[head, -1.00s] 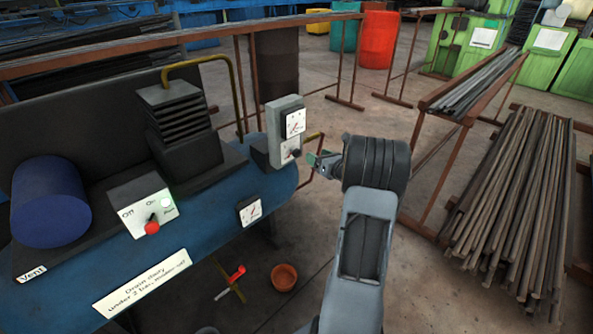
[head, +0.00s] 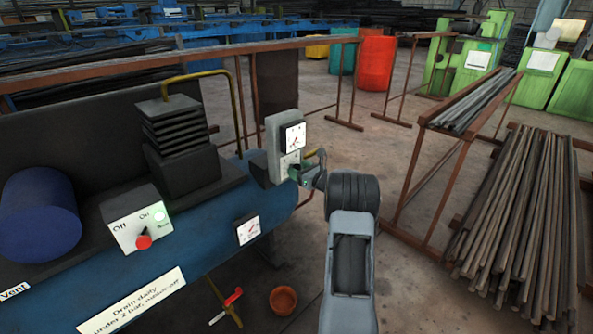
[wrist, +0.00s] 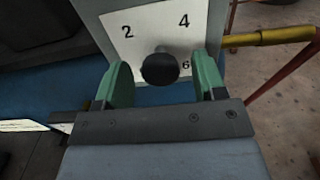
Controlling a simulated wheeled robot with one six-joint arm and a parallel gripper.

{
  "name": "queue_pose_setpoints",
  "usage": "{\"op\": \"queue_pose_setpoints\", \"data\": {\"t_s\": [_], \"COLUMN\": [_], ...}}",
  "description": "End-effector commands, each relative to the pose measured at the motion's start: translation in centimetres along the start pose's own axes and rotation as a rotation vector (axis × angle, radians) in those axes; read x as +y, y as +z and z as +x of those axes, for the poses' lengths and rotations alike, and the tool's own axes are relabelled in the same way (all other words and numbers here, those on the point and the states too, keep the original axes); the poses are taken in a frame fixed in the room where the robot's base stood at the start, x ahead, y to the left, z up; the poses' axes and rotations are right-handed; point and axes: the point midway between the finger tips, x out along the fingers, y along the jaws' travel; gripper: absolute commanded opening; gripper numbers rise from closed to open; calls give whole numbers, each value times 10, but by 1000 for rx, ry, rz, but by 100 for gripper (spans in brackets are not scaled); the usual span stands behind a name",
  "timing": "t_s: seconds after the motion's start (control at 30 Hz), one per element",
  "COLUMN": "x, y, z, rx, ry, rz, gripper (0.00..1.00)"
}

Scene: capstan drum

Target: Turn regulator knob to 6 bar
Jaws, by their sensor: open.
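The regulator is a grey box (head: 276,142) on the blue tank, with a white gauge (head: 293,137) on its face. In the wrist view, its dark round knob (wrist: 160,68) stands out from a white scale plate (wrist: 150,28) marked 2, 4 and 6. My gripper (wrist: 162,80) is open, with one green fingertip left of the knob and the other right of it. Gaps show on both sides, so neither finger touches it. In the head view my gripper (head: 299,178) is at the lower face of the box and hides the knob. The knob's pointer cannot be made out.
A yellow pipe (wrist: 275,37) lies just right of the regulator in the wrist view. A white switch box (head: 130,222) with a red lever, a lower gauge (head: 247,230) and an orange pot (head: 283,300) are nearby. A rack of rods (head: 510,215) stands right of my arm.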

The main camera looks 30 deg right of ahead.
Motion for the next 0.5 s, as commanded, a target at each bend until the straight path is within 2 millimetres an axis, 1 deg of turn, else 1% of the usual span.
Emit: {"op": "queue_pose_setpoints", "data": {"t_s": [0.03,0.2,0.5], "x": [1,0,0], "y": [-1,0,0], "z": [5,13,14], "rx": [0,0,0], "ry": [2,0,0], "rz": [0,0,1], "gripper": [64,64,64]}}
